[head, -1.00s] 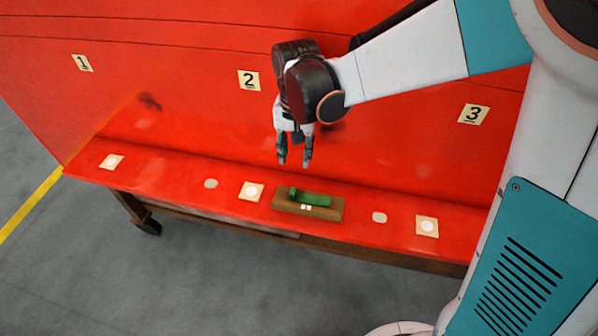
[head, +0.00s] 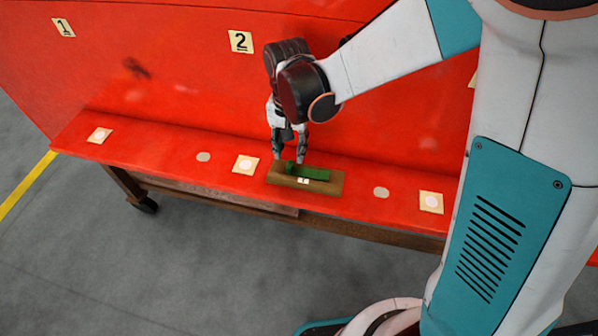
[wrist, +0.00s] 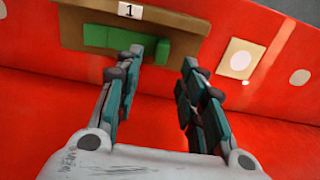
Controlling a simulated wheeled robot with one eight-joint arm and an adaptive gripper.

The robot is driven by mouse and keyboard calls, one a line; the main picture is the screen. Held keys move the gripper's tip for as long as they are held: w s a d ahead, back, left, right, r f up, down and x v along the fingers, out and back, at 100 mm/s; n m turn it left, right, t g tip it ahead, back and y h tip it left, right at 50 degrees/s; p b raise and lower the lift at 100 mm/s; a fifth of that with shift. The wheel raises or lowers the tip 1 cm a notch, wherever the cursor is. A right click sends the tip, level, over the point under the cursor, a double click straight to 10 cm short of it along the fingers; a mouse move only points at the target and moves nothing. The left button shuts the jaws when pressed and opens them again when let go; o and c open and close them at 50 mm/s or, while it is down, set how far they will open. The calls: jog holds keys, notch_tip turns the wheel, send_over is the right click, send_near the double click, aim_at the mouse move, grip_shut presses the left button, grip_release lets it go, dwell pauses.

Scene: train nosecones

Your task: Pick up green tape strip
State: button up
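The green tape strip (head: 310,172) lies on a brown block (head: 330,187) on the red ledge, with a small raised part at its left end in the head view. In the wrist view the strip (wrist: 105,37) runs along the block, its raised end lying beyond the gap between my fingertips. My gripper (head: 288,157) is open and empty, pointing down at the strip's left end from the wall side. In the wrist view my gripper (wrist: 164,58) shows its two fingers apart. Whether a fingertip touches the strip I cannot tell.
The red ledge (head: 225,180) carries square cards with white discs, one (head: 246,164) left of the block and one (head: 431,202) at right. Small round pale spots lie between them. The red wall (head: 190,90) rises close behind my gripper.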

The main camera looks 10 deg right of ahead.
aim_at(290, 162)
notch_tip(290, 162, down, 5)
jog(key=shift+s+a+r+b, duration=0.1)
jog(key=shift+s+r+b, duration=0.1)
jog(key=shift+b, duration=1.05)
jog(key=shift+r, duration=0.1)
jog(key=shift+c, duration=0.6)
grip_shut()
jog(key=shift+r, duration=0.1)
